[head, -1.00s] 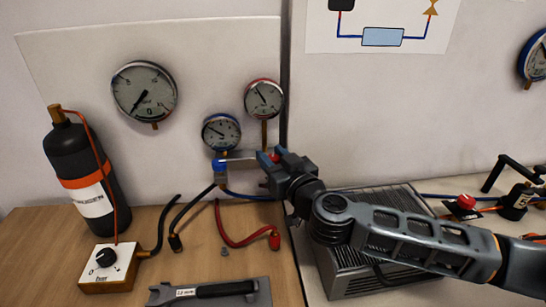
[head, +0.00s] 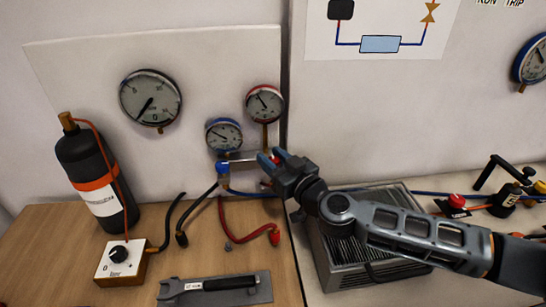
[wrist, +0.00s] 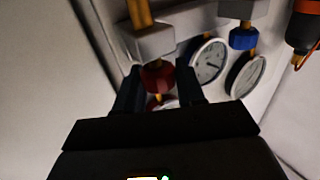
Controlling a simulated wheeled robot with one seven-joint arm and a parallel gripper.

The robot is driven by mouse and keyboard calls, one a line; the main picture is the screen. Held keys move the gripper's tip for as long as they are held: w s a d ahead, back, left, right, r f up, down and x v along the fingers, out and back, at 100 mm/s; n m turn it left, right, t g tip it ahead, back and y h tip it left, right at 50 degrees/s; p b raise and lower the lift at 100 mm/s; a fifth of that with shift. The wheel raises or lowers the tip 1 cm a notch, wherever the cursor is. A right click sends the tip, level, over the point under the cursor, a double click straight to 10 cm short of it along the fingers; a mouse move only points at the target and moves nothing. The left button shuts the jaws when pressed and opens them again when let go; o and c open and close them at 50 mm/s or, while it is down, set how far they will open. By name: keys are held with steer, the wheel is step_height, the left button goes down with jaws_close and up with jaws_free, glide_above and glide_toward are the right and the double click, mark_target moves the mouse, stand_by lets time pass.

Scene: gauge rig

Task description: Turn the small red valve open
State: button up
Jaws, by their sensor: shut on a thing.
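The small red valve (wrist: 158,76) is a round red knob under the grey manifold block (wrist: 152,42) in the wrist view. My gripper (wrist: 157,88) has one dark finger on each side of the knob and is shut on it. In the head view, a bit of red (head: 276,159) shows between the fingers of my gripper (head: 271,158), at the right end of the grey manifold bar (head: 243,160). The fingers hide most of the knob there. A blue valve (head: 222,169) sits at the bar's left end.
A blue-rimmed gauge (head: 223,135) and a red-rimmed gauge (head: 264,103) stand above the manifold. Blue and red hoses (head: 236,236) hang below. A black cylinder (head: 97,175) stands at left, and a ribbed grey unit (head: 350,270) lies under my arm.

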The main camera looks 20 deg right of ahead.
mark_target(274, 159)
steer(key=o, duration=0.9)
steer(key=shift+r, duration=0.1)
step_height(274, 159, up, 4)
steer(key=shift+d+r, duration=0.1)
steer(key=shift+r, duration=0.1)
steer(key=s+d+r, duration=0.2)
steer(key=d, duration=0.1)
steer(key=s+d+r, duration=0.2)
steer(key=d, duration=0.1)
steer(key=s+d+r, duration=0.2)
steer(key=d, duration=0.1)
steer(key=shift+d+r, duration=0.25)
steer(key=shift+d, duration=0.15)
